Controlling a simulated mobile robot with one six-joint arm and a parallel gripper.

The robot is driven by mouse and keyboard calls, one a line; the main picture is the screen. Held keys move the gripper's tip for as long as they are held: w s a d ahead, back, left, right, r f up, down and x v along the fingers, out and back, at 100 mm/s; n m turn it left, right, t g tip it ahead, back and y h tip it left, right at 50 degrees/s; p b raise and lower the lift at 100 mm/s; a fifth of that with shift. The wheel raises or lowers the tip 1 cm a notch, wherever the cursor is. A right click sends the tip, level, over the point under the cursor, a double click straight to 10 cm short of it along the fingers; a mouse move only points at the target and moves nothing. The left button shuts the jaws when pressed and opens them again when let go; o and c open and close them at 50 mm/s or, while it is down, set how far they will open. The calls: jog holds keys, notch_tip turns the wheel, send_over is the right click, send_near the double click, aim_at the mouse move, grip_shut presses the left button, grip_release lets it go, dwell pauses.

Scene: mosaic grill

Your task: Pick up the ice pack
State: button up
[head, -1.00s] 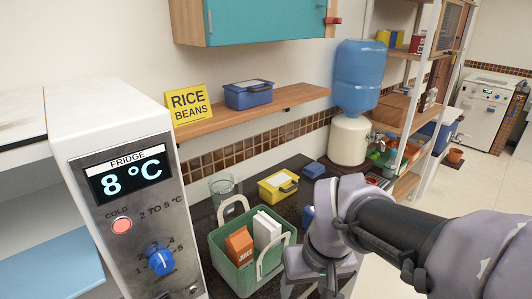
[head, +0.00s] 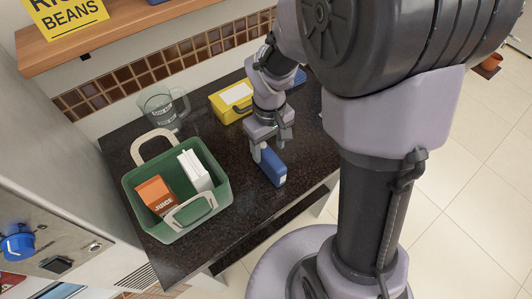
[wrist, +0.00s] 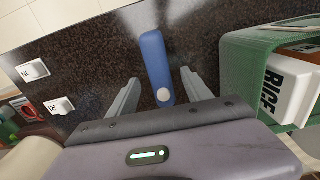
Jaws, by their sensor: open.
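The ice pack (head: 272,167) is a blue slab on the dark speckled counter, right of the green basket. In the wrist view the blue ice pack (wrist: 155,55) has a white round cap at its near end and lies between my fingers. My gripper (head: 271,143) is pointed down at the ice pack's far end, its fingers apart. In the wrist view my gripper (wrist: 160,82) is open, one finger on each side of the ice pack, with gaps showing. I cannot tell how far down the fingers reach.
The green basket (head: 216,160) with raised white handles holds an orange juice carton (head: 155,194) and a white rice pack (head: 195,170). A clear jug (head: 160,107) and a yellow box (head: 231,102) stand behind. Another blue item (head: 300,77) is partly hidden by my arm.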

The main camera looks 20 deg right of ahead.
notch_tip(320, 180, down, 7)
jog(key=b, duration=0.2)
jog(key=shift+s+b, duration=0.1)
jog(key=shift+b, duration=0.3)
jog(key=shift+r, duration=0.1)
jog(key=shift+c, duration=0.2)
grip_shut()
